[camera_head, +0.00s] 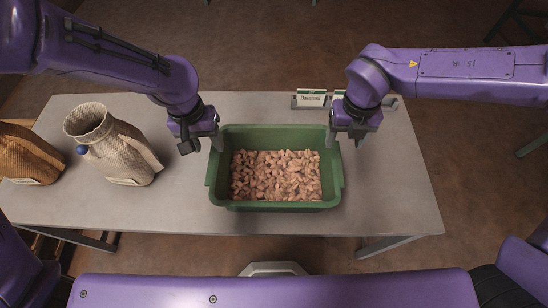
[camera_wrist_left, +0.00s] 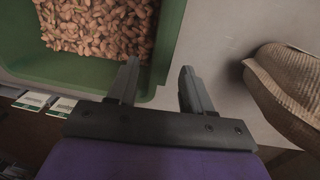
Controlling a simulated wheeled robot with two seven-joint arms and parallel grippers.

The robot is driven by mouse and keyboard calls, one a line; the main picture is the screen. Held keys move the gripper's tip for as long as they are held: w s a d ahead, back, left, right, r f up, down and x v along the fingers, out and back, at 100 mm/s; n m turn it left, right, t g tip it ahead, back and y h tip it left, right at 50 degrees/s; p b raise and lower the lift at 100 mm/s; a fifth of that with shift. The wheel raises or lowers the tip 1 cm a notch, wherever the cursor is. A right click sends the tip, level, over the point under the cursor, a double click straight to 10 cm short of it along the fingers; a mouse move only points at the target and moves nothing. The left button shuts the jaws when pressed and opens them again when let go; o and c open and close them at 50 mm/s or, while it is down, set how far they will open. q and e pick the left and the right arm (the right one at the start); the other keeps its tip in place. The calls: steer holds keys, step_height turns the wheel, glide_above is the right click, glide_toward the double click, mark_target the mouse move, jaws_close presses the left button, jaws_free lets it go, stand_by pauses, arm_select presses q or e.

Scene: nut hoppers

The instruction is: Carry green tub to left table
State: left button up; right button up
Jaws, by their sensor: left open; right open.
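The green tub (camera_head: 276,207) stands on the grey table and is partly filled with pinkish-brown nuts (camera_head: 277,175). My left gripper (camera_head: 203,143) is open beside the tub's left wall, near its far corner. In the left wrist view, the tub's green rim (camera_wrist_left: 163,45) lies between or just beside the open fingers of my left gripper (camera_wrist_left: 158,90); whether they touch it I cannot tell. My right gripper (camera_head: 346,138) is open at the tub's right wall, near the far corner. Contact there is also unclear.
The grey table (camera_head: 390,190) is clear right of the tub. A beige woven sack (camera_head: 120,145) with a blue ball and a brown sack (camera_head: 28,153) stand at left. Small label cards, one green and white (camera_head: 311,98), stand at the far edge.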

mark_target(216, 162)
arm_select(q)
steer(key=shift+d, duration=0.1)
steer(key=shift+s+r, duration=0.25)
steer(key=shift+s, duration=0.3)
arm_select(e)
steer(key=shift+s+r, duration=0.2)
steer(key=shift+s, duration=0.25)
arm_select(q)
steer(key=shift+s+f, duration=0.1)
steer(key=shift+f, duration=0.05)
arm_select(e)
steer(key=shift+a+f, duration=0.1)
steer(key=shift+f, duration=0.05)
arm_select(q)
steer(key=f, duration=1)
steer(key=shift+w+d+f, duration=0.2)
steer(key=shift+w+d, duration=0.05)
steer(key=shift+d, duration=0.05)
arm_select(e)
step_height(216, 162, down, 10)
steer(key=shift+w+f, duration=0.15)
steer(key=shift+f, duration=0.05)
